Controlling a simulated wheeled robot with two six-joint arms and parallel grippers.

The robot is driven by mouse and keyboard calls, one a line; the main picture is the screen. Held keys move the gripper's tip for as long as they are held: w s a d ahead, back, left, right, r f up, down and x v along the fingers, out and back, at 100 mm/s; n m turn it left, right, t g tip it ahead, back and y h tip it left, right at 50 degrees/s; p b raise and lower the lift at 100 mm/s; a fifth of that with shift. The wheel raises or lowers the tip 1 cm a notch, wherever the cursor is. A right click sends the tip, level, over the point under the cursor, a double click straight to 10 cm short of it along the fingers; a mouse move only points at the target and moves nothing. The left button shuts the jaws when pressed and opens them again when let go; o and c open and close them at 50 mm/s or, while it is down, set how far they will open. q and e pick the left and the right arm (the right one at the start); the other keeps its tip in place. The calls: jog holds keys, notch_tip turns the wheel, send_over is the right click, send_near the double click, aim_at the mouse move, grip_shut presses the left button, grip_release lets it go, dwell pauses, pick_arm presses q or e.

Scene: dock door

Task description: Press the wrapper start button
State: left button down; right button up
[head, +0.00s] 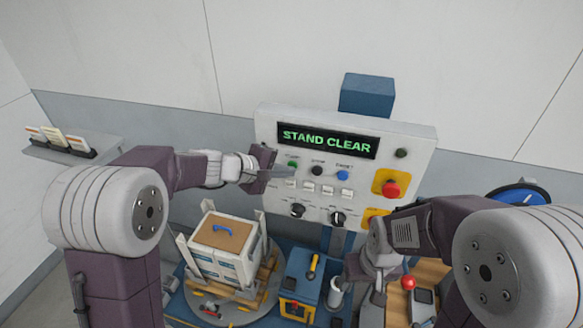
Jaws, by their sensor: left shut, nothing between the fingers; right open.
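The wrapper control panel (345,165) is a white tilted box with a lit display (327,140) reading "STAND CLEAR" in green. Below the display sit a green button (293,163), a black button (317,171) and a blue button (343,175). Their small labels are too blurred to read surely; the green one looks like the start button. My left gripper (291,173) is shut and empty, its fingertips at the panel just below the green button. I cannot tell whether they touch it. My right gripper (376,268) is low in front of the panel's right side; its fingers are hard to make out.
A red mushroom button (390,189) on a yellow plate is at the panel's right. Two black knobs and small white switches sit lower. A white crate (222,255) stands on a round turntable below. A blue-yellow box (299,285) and a wooden surface (432,274) are nearby.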

pick_arm(q)
jog(key=shift+s, duration=0.1)
jog(key=shift+s+a+b, duration=0.3)
jog(key=shift+s+b, duration=0.35)
jog(key=shift+s, duration=0.15)
